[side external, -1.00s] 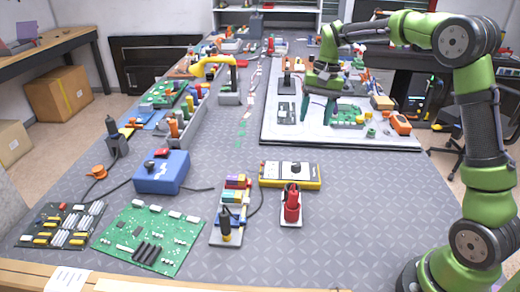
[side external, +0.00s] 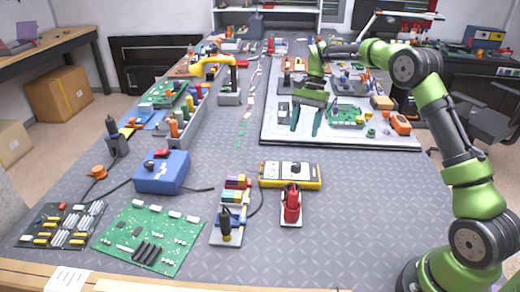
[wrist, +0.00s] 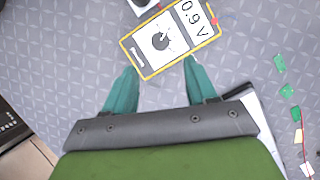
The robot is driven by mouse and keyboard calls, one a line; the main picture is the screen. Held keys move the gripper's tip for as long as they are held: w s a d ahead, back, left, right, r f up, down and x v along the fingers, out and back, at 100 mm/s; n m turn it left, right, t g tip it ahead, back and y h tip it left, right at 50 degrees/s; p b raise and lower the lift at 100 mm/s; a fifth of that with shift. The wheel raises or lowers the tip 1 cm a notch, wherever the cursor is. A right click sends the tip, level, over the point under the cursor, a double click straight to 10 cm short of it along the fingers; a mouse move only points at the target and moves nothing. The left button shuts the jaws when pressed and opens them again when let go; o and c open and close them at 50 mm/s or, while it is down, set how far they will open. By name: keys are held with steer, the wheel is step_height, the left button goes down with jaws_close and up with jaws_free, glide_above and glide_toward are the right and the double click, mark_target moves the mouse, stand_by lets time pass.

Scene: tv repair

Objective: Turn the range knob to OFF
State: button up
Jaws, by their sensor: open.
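The yellow multimeter (side external: 290,174) lies on the grey bench mat, in front of the white work board. Its dark round range knob (wrist: 161,41) sits on a white dial face in the wrist view; the mark it points to is too small to read. The lit display (wrist: 193,18) shows a reading in volts. My gripper (side external: 306,130) is open and empty, pointing down above the front edge of the white board, behind and above the multimeter. In the wrist view its green fingertips (wrist: 158,70) are apart, with the meter beyond them. Nothing touches the knob.
A red-handled tool in a stand (side external: 292,204) is just in front of the meter. A connector block (side external: 233,207) and a blue box (side external: 162,172) are to its left. The white board (side external: 350,140) holds circuit parts. The mat right of the meter is clear.

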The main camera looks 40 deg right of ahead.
mark_target(296, 164)
steer(key=x, duration=1)
steer(key=shift+a+f, duration=0.2)
steer(key=shift+f, duration=0.1)
steer(key=c, duration=1)
steer(key=shift+c, duration=0.2)
steer(key=shift+n, duration=0.4)
steer(key=n, duration=0.2)
steer(key=n+g, duration=0.1)
steer(key=shift+w+a+n+g+h, duration=0.1)
steer(key=shift+n+g+h, duration=0.2)
steer(key=shift+n+h, duration=0.1)
steer(key=shift+n+g+h, duration=0.4)
steer(key=shift+n+h, duration=0.3)
steer(key=shift+n, duration=1.5)
